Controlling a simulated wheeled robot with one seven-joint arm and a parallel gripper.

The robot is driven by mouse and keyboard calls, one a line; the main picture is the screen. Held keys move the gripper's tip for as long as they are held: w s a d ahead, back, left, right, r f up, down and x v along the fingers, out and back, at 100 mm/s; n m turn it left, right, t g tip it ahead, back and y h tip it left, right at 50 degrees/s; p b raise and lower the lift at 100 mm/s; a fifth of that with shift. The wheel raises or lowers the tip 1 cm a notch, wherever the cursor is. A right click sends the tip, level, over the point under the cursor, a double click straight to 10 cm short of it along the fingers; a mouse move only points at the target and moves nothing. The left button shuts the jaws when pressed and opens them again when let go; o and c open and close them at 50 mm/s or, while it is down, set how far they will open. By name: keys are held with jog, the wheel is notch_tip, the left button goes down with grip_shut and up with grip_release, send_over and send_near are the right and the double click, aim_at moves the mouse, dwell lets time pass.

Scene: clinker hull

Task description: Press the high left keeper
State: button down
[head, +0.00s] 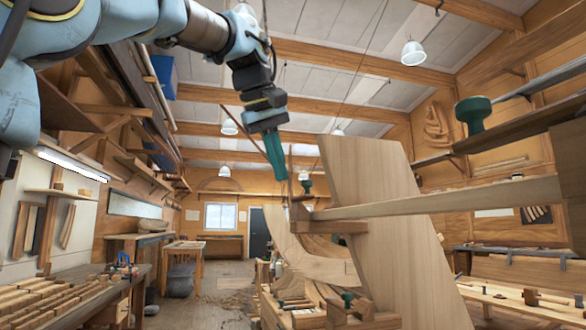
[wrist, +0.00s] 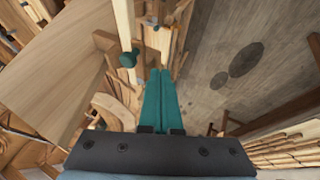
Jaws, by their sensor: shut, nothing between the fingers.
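My gripper (head: 282,178) is shut and empty, its teal fingers pointing down near the left end of the hull work. A small green keeper (head: 305,186) shows just right of the fingertips in the head view, by the end of a long plank. In the wrist view a green knob-like keeper (wrist: 128,59) sits left of my closed fingertips (wrist: 160,72), apart from them. I take both to be the high left keeper. A larger, nearer green keeper (head: 474,113) stands high on the right. A lower green keeper (head: 348,298) sits among timber parts.
A long pale plank (head: 450,198) runs right from beside the keeper, across a wide upright wooden board (head: 370,165). A bench with wooden strips (head: 40,300) stands at lower left. The wooden floor (head: 185,300) between is partly clear.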

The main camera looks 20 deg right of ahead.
jog(key=shift+d+f+p, duration=0.15)
jog(key=shift+d+p, duration=0.2)
jog(key=shift+d, duration=1.2)
jog(key=shift+s+d, duration=0.1)
